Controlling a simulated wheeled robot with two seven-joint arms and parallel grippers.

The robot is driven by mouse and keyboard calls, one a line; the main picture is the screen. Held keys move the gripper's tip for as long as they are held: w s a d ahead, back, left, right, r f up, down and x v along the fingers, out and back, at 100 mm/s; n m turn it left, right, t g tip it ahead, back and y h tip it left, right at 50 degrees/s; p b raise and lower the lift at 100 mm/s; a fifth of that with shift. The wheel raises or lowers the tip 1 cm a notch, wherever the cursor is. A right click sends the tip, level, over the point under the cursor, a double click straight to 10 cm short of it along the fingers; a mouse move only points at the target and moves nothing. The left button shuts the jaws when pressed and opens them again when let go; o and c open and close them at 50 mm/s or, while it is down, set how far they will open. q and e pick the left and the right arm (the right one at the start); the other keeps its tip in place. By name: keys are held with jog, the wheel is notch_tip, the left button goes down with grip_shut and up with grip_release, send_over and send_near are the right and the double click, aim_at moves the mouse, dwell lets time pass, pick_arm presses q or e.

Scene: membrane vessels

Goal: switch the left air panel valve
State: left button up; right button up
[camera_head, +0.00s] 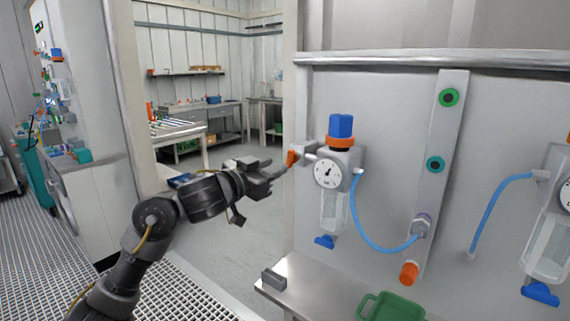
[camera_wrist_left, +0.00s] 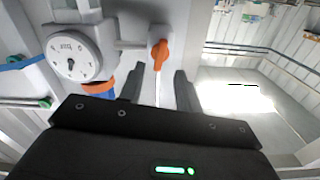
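The left air panel valve has an orange handle (camera_head: 292,158) on a grey block at the left end of the air unit. My left gripper (camera_head: 272,172) is just left of and slightly below the handle. In the left wrist view the orange handle (camera_wrist_left: 159,54) lies ahead, just beyond the fingertips and roughly in line with the gap between them. The fingers of my left gripper (camera_wrist_left: 160,85) are apart with nothing between them. A clear gap to the handle shows in that view. My right gripper is not in view.
A round gauge (camera_head: 327,173) and a blue-topped regulator (camera_head: 341,128) sit right of the valve. A blue hose (camera_head: 362,228) loops to the panel strip. Below, a metal shelf (camera_head: 330,279) holds a green tray (camera_head: 366,305). Left of the panel is an open doorway.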

aim_at(288, 159)
pick_arm(q)
jog(key=shift+x, duration=2.75)
jog(key=shift+c, duration=0.4)
grip_shut()
